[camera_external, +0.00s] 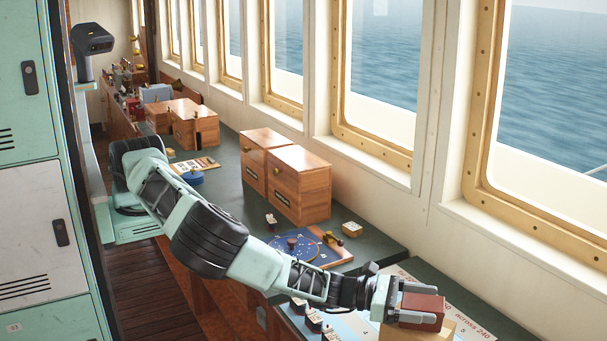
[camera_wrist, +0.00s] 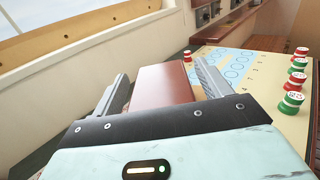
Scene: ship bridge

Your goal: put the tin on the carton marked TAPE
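The tin is a reddish-brown block (camera_external: 422,311) at the lower right of the external view. It also shows between my fingers in the wrist view (camera_wrist: 164,85). My gripper (camera_external: 414,302) has one finger on each side of it and appears shut on it. A tan carton (camera_external: 438,334) lies just below the tin, partly cut off by the picture's bottom edge. I cannot tell whether the tin touches it. No TAPE marking is readable on the carton in these frames.
A printed sheet (camera_external: 480,322) lies right of the gripper. Several dark and white small items (camera_external: 313,321) stand to its left. Red and green stacks (camera_wrist: 294,92) stand right in the wrist view.

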